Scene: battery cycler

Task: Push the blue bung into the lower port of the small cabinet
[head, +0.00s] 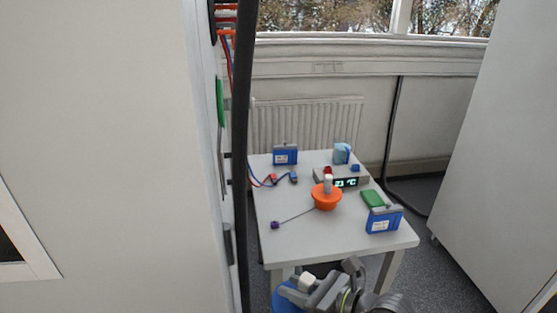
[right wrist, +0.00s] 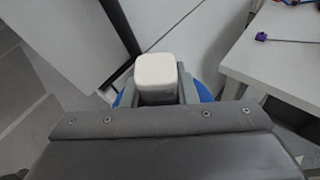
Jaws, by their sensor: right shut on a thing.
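My right gripper (head: 309,285) is at the bottom of the head view, in front of the table's near edge. It is shut on the white handle (right wrist: 156,72) of the blue bung (head: 286,298). In the right wrist view the white handle stands between the fingers, and only blue edges of the bung (right wrist: 204,92) show beside them. A pale cabinet face (head: 218,180) at the left is seen nearly edge-on, with a green round part (head: 220,101). I cannot tell whether this is the small cabinet, and no lower port can be made out. My left gripper is not in view.
A white table (head: 290,240) holds an orange bung (head: 327,200) with a white handle, blue boxes (head: 383,222) and a display unit (head: 346,183). A dark upright bar (head: 241,150) runs beside the cabinet face. A tall grey cabinet (head: 490,160) stands at the right.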

